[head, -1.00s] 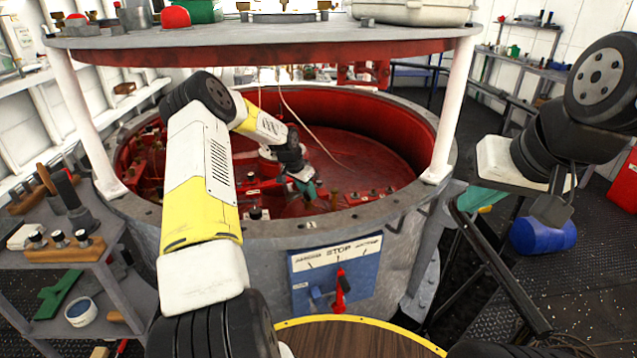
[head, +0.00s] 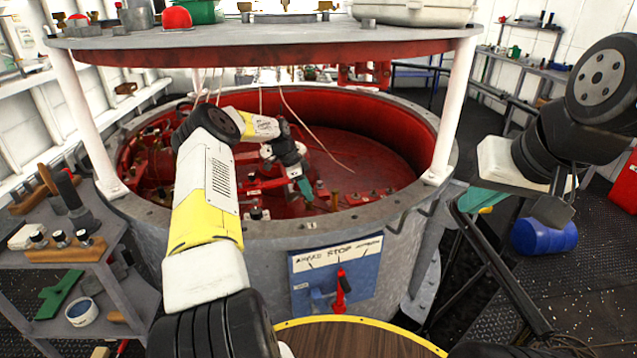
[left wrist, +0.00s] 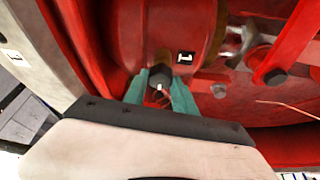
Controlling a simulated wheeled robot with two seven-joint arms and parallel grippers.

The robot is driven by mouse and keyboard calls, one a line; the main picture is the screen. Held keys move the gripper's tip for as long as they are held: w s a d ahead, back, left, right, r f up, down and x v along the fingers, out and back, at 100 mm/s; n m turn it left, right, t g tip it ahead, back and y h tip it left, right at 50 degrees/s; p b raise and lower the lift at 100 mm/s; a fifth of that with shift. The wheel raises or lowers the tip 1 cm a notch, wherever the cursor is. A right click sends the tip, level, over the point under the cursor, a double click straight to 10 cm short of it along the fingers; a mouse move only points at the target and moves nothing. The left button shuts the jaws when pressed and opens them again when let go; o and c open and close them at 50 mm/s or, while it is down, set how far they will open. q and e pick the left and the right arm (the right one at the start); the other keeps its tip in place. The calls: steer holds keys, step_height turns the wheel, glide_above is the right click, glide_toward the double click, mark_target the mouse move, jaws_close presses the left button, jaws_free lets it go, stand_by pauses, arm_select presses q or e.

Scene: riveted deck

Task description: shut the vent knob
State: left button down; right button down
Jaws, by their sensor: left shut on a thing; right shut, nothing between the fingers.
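The vent knob (left wrist: 160,79) is a small dark knob with a white mark, on a red rounded housing (left wrist: 165,25) in the left wrist view. My left gripper (left wrist: 160,92) has its two green fingers on either side of the knob and is shut on it. In the head view my left gripper (head: 306,190) reaches down inside the red-lined round well, and the knob there is hidden or too small to tell. My right gripper (head: 552,207) is shut and empty, outside the well at the right.
The well's grey rim (head: 290,230) surrounds the red interior. A round plate (head: 270,35) on white posts stands above it. A blue STOP panel (head: 335,272) with a red lever is on the well's front. A small label (left wrist: 186,57) sits beside the knob. Shelving stands at left.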

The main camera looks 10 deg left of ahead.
stand_by(0.4)
arm_select(q)
steer(key=c, duration=1)
jaws_free()
steer(key=shift+c, duration=0.2)
steer(key=w+v, duration=0.1)
steer(key=v, duration=0.6)
steer(key=shift+s+a+r, duration=0.2)
steer(key=shift+s+r, duration=0.15)
steer(key=shift+s, duration=0.15)
